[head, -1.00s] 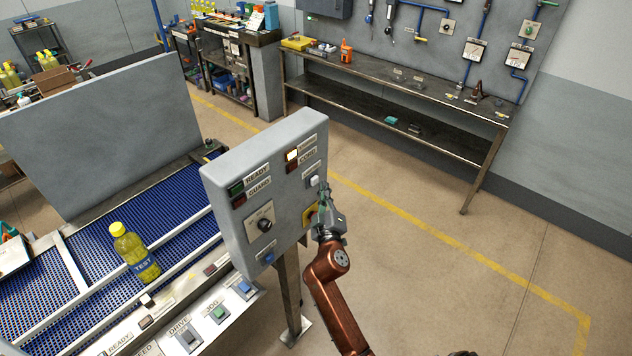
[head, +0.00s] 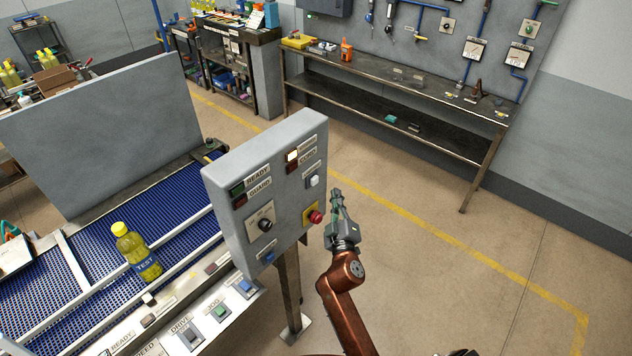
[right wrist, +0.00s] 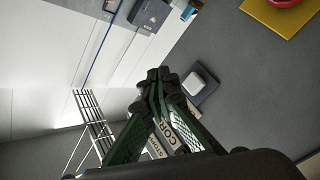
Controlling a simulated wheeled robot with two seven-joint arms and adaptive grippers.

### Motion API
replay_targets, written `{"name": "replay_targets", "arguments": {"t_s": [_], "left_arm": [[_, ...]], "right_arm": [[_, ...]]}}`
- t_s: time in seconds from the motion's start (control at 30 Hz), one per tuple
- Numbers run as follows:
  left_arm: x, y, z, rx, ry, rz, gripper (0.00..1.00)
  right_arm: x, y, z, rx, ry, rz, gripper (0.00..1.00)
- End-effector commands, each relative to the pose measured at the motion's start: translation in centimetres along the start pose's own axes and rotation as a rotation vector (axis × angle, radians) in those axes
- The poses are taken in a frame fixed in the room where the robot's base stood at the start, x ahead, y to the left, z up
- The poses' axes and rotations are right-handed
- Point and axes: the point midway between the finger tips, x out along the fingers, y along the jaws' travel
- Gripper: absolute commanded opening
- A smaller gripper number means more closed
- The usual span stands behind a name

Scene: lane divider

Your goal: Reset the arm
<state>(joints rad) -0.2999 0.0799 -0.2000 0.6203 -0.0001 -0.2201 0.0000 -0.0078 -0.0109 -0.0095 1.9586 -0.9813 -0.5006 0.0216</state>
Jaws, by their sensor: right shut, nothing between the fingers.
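My right gripper (head: 337,197) is shut and empty, in free air just right of the grey control panel box (head: 235,220). In the right wrist view its closed fingertips (right wrist: 158,82) are in front of the panel face, near a white button (right wrist: 194,82). The same white button (head: 313,181) shows on the panel in the head view, with a red emergency knob (head: 316,216) on a yellow plate below it. A lit lamp (head: 292,156) glows near the panel's top. My left gripper is not in view.
A conveyor with a blue belt (head: 95,262) and a yellow TEST bottle (head: 136,252) stands at left. A control strip with a green button (head: 220,312) runs along its front. A workbench (head: 400,85) stands along the back wall. The floor at right is clear.

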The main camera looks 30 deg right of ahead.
Motion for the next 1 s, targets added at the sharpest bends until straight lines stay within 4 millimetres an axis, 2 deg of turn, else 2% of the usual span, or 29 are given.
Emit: {"name": "replay_targets", "arguments": {"t_s": [0.5,0.57,0.63,0.67,0.77,0.87,1.0], "left_arm": [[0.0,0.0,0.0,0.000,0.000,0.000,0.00],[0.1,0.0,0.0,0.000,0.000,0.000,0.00],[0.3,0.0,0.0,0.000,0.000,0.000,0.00],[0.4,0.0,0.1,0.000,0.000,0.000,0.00],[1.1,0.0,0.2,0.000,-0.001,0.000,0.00],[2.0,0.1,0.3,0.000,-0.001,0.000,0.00],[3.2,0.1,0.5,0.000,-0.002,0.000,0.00]], "right_arm": [[0.0,0.0,0.0,0.000,0.000,0.000,0.00],[0.1,-0.3,0.2,0.000,-0.002,-0.005,0.00],[0.1,-1.6,0.9,0.000,-0.009,-0.025,0.00],[0.2,-2.4,1.5,0.001,-0.014,-0.040,0.00],[0.3,-6.8,4.3,0.006,-0.043,-0.114,0.00],[-0.2,-12.7,8.5,0.016,-0.087,-0.212,0.00],[-1.9,-20.8,14.7,0.038,-0.159,-0.349,0.00]]}}
